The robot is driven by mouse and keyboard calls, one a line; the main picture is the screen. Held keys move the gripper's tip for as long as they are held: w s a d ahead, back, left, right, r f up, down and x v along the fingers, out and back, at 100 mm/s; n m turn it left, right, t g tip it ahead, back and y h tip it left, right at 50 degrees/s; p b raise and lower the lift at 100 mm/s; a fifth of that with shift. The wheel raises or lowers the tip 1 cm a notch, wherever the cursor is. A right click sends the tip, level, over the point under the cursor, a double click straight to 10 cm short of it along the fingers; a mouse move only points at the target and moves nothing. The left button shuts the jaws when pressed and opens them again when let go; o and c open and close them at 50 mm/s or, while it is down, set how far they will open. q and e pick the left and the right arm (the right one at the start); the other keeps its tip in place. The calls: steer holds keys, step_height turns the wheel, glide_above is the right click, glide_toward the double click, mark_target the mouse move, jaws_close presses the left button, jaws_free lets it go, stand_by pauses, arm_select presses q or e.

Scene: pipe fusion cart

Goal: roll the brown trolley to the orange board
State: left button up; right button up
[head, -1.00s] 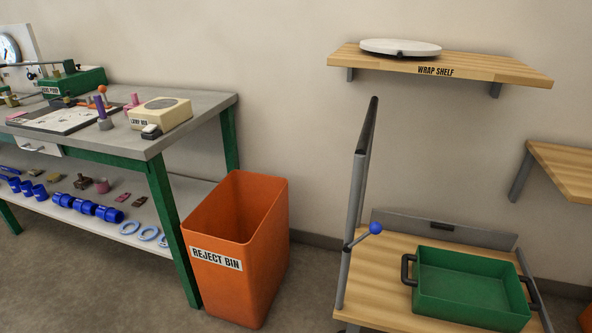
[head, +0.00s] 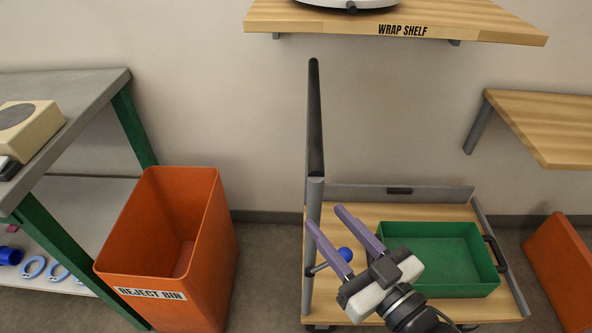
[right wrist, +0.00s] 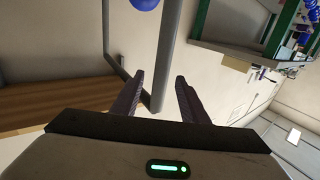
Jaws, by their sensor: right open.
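The brown trolley (head: 350,213) has a wooden deck and a grey upright frame with a dark push bar (head: 315,120) on its left side. A green tray (head: 440,286) with black handles stands on the deck. My right gripper (head: 326,216) is open above the deck's left part, close to the frame's near post. In the right wrist view a grey post (right wrist: 170,50) shows between the open fingers; I cannot tell whether they touch it. A blue ball knob (head: 345,254) is beside the fingers. An orange panel (head: 566,268), possibly the orange board, shows at the right edge. My left gripper is out of view.
An orange reject bin (head: 215,225) stands left of the trolley, with a floor gap between. A green-legged workbench (head: 95,85) is farther left. The wrap shelf (head: 290,18) and another wooden shelf (head: 550,120) jut from the wall above.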

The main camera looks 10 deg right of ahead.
steer(key=shift+w+a+r, duration=0.1)
steer(key=shift+w+a, duration=0.1)
steer(key=shift+w, duration=0.25)
steer(key=x, duration=0.8)
steer(key=shift+w+a, duration=0.1)
steer(key=shift+w, duration=0.05)
steer(key=shift+c, duration=0.4)
jaws_close()
